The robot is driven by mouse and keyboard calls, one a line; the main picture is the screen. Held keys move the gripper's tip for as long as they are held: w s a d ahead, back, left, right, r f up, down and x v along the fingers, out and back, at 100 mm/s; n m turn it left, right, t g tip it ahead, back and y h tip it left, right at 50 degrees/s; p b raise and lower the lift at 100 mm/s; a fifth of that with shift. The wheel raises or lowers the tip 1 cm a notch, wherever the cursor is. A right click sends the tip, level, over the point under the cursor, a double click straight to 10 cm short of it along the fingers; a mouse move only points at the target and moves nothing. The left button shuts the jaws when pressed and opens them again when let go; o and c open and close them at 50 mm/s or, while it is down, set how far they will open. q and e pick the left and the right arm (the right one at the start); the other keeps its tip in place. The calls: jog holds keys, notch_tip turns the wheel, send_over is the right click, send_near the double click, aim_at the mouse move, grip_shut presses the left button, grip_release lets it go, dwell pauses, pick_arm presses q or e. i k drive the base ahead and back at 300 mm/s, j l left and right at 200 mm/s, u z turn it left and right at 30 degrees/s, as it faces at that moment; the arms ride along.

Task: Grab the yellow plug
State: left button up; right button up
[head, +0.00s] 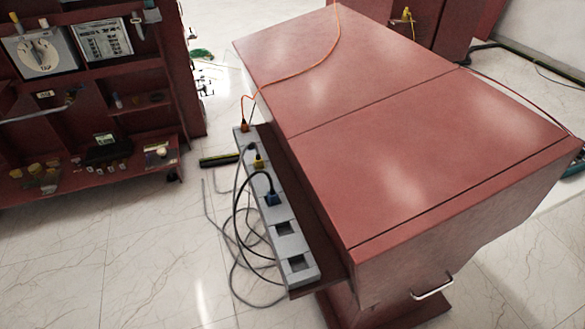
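A small yellow plug (258,162) sits at the grey socket strip (247,149) on the left side of the red cabinet, with a dark cable running from it. An orange plug (244,127) is above it on the strip and a blue plug (271,197) below it. Another small yellow piece (406,15) with a yellow cord shows on a red cabinet at the top right; I cannot tell if it is a plug. Neither of my grippers is in view.
The large red cabinet (410,160) fills the middle and right. Its lower ledge carries the strip, whose two nearest sockets look empty. Loose cables (236,235) hang left of the strip. A red shelf (90,179) with small items stands left. Tiled floor between is mostly clear.

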aim_at(258, 163)
jog(key=i+j+z, duration=0.1)
jog(key=z, duration=0.3)
jog(key=j+z, duration=0.5)
jog(key=z, duration=0.25)
jog(key=j+z, duration=0.35)
jog(key=i+l, duration=0.05)
jog(key=l, duration=0.05)
